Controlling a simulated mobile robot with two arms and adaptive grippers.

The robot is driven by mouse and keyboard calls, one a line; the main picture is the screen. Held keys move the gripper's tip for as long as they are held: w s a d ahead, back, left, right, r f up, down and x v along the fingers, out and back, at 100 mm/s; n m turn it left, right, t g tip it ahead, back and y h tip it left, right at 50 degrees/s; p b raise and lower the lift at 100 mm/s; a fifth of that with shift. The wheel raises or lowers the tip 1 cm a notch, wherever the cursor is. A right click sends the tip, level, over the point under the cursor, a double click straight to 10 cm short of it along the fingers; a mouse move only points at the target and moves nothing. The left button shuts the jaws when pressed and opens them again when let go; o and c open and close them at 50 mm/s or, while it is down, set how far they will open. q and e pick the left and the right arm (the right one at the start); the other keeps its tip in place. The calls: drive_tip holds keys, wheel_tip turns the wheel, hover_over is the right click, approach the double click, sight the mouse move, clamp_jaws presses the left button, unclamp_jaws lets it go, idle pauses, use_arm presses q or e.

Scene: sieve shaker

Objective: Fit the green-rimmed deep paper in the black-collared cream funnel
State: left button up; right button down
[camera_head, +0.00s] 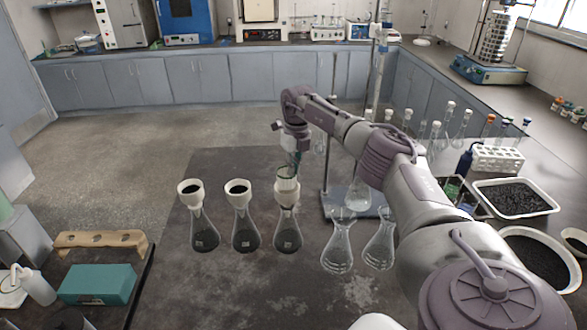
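My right gripper (296,164) points down over the right-hand of three flasks standing in a row. Its small, dark fingertips are at the rim of a pale, deep paper (286,173); I cannot tell whether they are shut on it. The paper stands upright at the mouth of a cream funnel (287,190), its upper part above the funnel's rim. How deep it sits is hidden. This funnel is on a flask (287,232) with dark contents. The green rim and black collar are too small to make out surely. My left gripper is not in view.
Two more cream funnels, left (190,187) and middle (237,187), show dark insides on their flasks. Two clear empty flasks (338,250) and a stand (326,140) are to the right. A teal box (97,284) is at lower left. The dark table's front middle is clear.

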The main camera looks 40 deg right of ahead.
sight(294, 180)
drive_tip(key=shift+f, duration=0.25)
drive_tip(key=shift+f+b, duration=0.65)
drive_tip(key=shift+f, duration=0.45)
drive_tip(key=shift+f, duration=0.4)
drive_tip(key=shift+s+a+f+b, duration=0.15)
drive_tip(key=shift+s+b, duration=0.1)
drive_tip(key=shift+b, duration=0.05)
